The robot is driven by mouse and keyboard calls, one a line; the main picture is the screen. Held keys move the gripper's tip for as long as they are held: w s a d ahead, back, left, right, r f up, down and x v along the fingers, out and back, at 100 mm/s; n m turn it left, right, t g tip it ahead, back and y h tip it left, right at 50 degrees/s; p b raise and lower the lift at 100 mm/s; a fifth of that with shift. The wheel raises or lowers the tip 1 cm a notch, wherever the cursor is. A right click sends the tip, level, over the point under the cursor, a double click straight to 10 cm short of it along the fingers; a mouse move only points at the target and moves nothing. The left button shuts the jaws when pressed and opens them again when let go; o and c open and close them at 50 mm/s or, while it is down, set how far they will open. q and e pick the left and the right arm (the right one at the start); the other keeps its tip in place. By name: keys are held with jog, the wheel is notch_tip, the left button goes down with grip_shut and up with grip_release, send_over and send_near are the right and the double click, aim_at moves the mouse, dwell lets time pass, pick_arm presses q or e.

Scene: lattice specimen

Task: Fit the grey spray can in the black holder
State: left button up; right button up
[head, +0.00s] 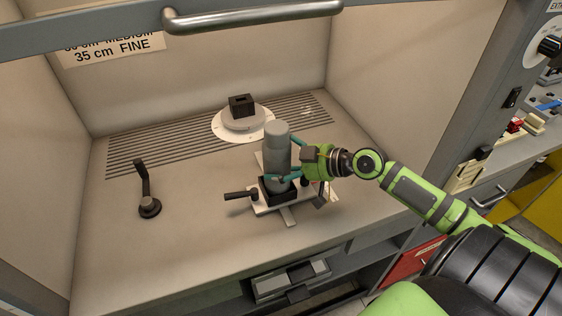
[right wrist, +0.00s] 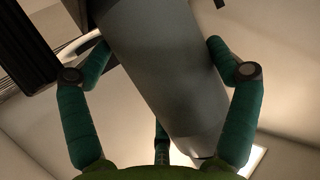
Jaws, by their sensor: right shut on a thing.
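The grey spray can (head: 277,140) stands roughly upright at the middle of the cabinet floor. Its lower end is at the black holder (head: 266,196), a low block on a white plate. The can's bottom is hidden, so I cannot tell how deep it sits in the holder. My right gripper (head: 288,160) comes from the right and is shut on the can, its teal fingers on either side. In the right wrist view the can (right wrist: 165,75) runs slantwise between the fingers (right wrist: 155,55). My left gripper is not in view.
A dark block with an opening (head: 241,105) stands on a round white dial (head: 243,122) behind. A black crank lever (head: 145,185) stands at the left. A black handle (head: 240,195) sticks out left of the plate. A metal bar (head: 255,15) crosses the top. The left front floor is clear.

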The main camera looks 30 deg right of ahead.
jog(key=shift+s+a+f, duration=0.1)
jog(key=shift+s+f, duration=0.05)
jog(key=shift+f, duration=0.15)
jog(key=o, duration=0.8)
jog(key=shift+f, duration=0.25)
jog(key=shift+s+d, duration=0.2)
jog(key=v, duration=0.4)
jog(key=shift+s+d+r, duration=0.1)
jog(key=shift+d+r, duration=0.1)
jog(key=shift+r, duration=0.3)
